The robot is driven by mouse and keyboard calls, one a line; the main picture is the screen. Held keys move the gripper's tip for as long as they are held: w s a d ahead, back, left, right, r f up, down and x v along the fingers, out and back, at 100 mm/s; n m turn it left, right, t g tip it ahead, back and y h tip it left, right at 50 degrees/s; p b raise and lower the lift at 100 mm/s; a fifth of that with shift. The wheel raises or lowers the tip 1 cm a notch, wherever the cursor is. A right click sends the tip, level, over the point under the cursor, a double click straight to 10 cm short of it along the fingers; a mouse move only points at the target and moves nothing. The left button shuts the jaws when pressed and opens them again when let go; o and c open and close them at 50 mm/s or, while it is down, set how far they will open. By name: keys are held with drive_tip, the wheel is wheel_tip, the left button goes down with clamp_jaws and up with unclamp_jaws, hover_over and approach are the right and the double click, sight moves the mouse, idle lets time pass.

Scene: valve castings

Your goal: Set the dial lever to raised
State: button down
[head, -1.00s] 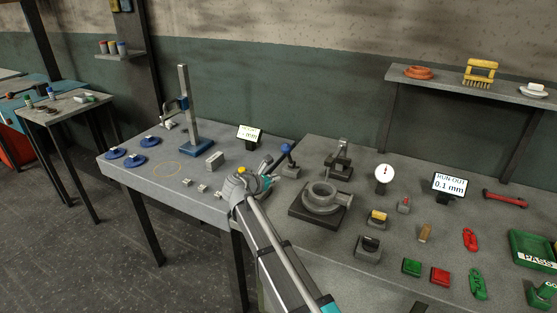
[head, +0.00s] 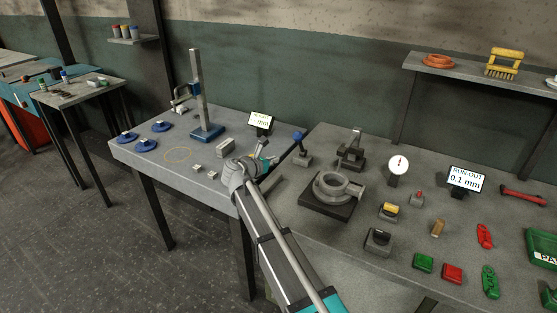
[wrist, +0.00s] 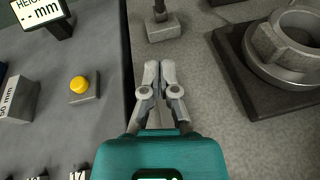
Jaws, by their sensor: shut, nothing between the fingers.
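The lever that seems to be the dial lever has a blue knob (head: 298,136) on a dark stem, standing on a small grey base (head: 302,161) at the left edge of the right bench. In the wrist view the same base (wrist: 163,29) and the lower stem show at the top; the knob is out of frame. The stem looks close to upright in the head view, but its exact setting is unclear. My gripper (wrist: 160,66) is shut and empty, its tips apart from the base and just short of it in the picture. In the head view my gripper (head: 270,160) is left of the lever.
A grey ring casting on a dark plate (head: 318,207) stands right of the lever. A dial gauge (head: 398,165) and a run-out display (head: 466,180) are farther right. A yellow button (wrist: 79,85) and a height display (wrist: 40,14) are on the left bench. A gap separates the benches.

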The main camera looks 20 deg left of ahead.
drive_tip(key=b, duration=0.3)
approach(301, 144)
drive_tip(key=w+f, duration=0.2)
drive_tip(key=f, duration=0.1)
drive_tip(key=w+f, duration=0.1)
drive_tip(key=f, duration=0.1)
drive_tip(key=shift+w+a+f, duration=0.1)
drive_tip(key=shift+w+a, duration=0.1)
drive_tip(key=shift+a, duration=0.05)
drive_tip(key=w+r+p, duration=0.1)
drive_tip(key=w+d+r+p, duration=0.1)
drive_tip(key=w, duration=0.1)
drive_tip(key=shift+r, duration=0.1)
